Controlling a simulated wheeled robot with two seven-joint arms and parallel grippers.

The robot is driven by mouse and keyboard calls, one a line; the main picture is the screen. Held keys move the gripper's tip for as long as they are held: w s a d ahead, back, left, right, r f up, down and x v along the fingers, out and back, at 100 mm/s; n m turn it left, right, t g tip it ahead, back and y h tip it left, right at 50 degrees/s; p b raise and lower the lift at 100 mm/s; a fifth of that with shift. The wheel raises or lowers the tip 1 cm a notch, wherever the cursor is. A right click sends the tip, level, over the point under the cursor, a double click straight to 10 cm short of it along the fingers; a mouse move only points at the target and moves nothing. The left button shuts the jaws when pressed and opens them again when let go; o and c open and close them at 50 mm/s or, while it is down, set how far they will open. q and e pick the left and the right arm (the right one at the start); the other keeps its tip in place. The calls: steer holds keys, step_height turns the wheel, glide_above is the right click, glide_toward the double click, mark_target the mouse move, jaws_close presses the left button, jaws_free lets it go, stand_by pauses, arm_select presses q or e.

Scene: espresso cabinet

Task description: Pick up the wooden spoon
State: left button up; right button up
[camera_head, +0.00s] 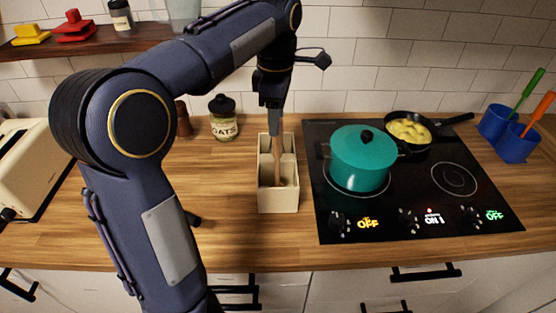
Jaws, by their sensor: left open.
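The wooden spoon (278,152) stands nearly upright in a cream utensil box (279,201) with compartments. The spoon's lower end is inside the front compartment. My left gripper (276,124) points straight down over the box. It is open and its fingertips are at the upper part of the spoon's handle. The gripper overlaps the top of the spoon, so I cannot tell whether the handle is between the fingers or behind them. My right gripper is not in view.
A black cooktop (420,220) with a teal lidded pot (362,167) and a frying pan (408,137) is right of the box. An oats jar (223,121) stands behind it to the left. A cream toaster (32,165) is far left. Blue cups (513,148) stand far right.

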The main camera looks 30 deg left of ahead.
arm_select(q)
step_height(320, 180, down, 4)
steer(key=shift+w+d, duration=0.1)
jaws_close()
stand_by(0.4)
